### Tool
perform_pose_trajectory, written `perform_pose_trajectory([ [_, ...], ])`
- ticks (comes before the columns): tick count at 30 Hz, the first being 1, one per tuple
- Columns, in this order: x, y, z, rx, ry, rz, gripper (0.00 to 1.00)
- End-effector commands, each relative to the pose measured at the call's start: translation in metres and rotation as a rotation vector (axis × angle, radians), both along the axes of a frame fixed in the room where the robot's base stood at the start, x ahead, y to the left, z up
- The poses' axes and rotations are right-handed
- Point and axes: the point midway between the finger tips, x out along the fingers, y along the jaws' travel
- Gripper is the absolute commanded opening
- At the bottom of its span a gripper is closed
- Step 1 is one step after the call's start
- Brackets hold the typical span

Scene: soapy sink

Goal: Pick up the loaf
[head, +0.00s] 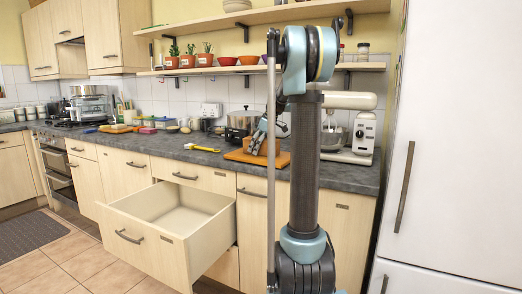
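A brown loaf (250,145) sits on an orange-brown cutting board (240,157) on the dark counter, just left of my arm's column. My gripper (262,136) is small in the head view and points down at the loaf from above. Its fingertips overlap the loaf in the picture, and I cannot tell whether they touch it. Whether the fingers are open or shut is too small to make out.
An empty drawer (180,207) stands pulled out below the counter. A yellow-handled brush (202,148) lies left of the board. A pot (241,120) stands behind, a stand mixer (350,125) to the right. Shelves with potted plants and bowls (224,61) hang above.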

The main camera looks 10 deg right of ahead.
Motion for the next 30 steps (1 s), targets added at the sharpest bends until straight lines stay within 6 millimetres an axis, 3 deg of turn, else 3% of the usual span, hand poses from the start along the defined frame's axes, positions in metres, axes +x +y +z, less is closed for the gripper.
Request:
perform_pose_trajectory([
  [1, 0.0, 0.0, 0.0, 0.0, 0.0, 0.0, 0.62],
  [7, 0.0, 0.0, 0.0, 0.0, 0.0, 0.0, 0.19],
  [17, 0.0, 0.0, 0.005, 0.0, 0.0, 0.0, 0.19],
  [30, 0.0, 0.0, 0.073, 0.0, 0.0, 0.0, 0.19],
])
